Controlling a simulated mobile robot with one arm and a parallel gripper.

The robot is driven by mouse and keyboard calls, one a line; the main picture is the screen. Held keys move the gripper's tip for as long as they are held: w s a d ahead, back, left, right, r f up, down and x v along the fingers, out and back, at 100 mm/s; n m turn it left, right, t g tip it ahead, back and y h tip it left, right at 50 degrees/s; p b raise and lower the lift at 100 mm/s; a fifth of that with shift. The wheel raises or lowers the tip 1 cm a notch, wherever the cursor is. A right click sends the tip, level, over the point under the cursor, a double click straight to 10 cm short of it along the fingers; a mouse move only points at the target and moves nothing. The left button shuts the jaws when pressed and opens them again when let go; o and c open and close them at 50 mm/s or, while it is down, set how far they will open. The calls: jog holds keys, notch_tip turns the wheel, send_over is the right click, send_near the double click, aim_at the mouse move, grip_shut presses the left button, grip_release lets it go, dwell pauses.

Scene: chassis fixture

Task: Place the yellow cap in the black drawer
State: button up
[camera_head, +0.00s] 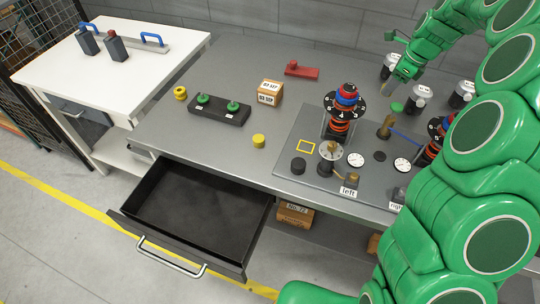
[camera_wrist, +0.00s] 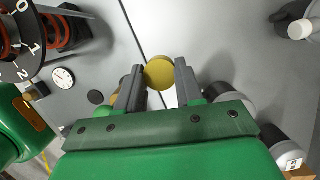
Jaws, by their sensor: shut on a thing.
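My gripper (camera_head: 398,81) is at the back right, above the far part of the fixture plate. In the wrist view its fingers (camera_wrist: 160,80) are shut on a round yellow cap (camera_wrist: 159,72), held between the tips. In the head view the held cap is too small to make out clearly. The black drawer (camera_head: 190,215) is pulled open below the table's front edge, at lower left, and looks empty. Another yellow cap (camera_head: 258,141) lies on the grey table left of the plate. My gripper is far from the drawer.
Several pale cylinders (camera_head: 418,97) stand near my gripper.

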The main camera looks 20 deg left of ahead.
notch_tip(320, 180, up, 5)
jog(key=shift+r, duration=0.1)
jog(key=s+a+n+g, duration=0.1)
jog(key=s+a+n, duration=0.4)
jog(key=s+a, duration=0.6)
jog(key=s+a+n+g, duration=0.1)
jog(key=s+a+n, duration=0.45)
jog(key=a, duration=0.95)
jog(key=s+a+n+g+h, duration=0.1)
jog(key=s+a+n, duration=0.3)
jog(key=s, duration=0.9)
jog(key=s+a+n+h, duration=0.1)
jog(key=s+a+n, duration=0.25)
jog(key=s, duration=0.85)
jog(key=s+a+n+g+h, duration=0.1)
jog(key=s+a+n+h, duration=0.2)
jog(key=s, duration=1)
jog(key=n+y, duration=0.1)
send_over(178, 218)
jog(key=d, duration=0.1)
jog(key=f, duration=2.4)
jog(key=shift+w+d+f, duration=0.1)
jog(key=shift+w+d, duration=0.1)
jog(key=shift+w, duration=0.05)
jog(key=shift+w+a+f, duration=0.15)
jog(key=shift+a+f, duration=0.25)
jog(key=shift+f, duration=0.1)
jog(key=shift+w+a+f, duration=0.15)
jog(key=shift+a+f, duration=0.25)
jog(key=shift+f, duration=1.6)
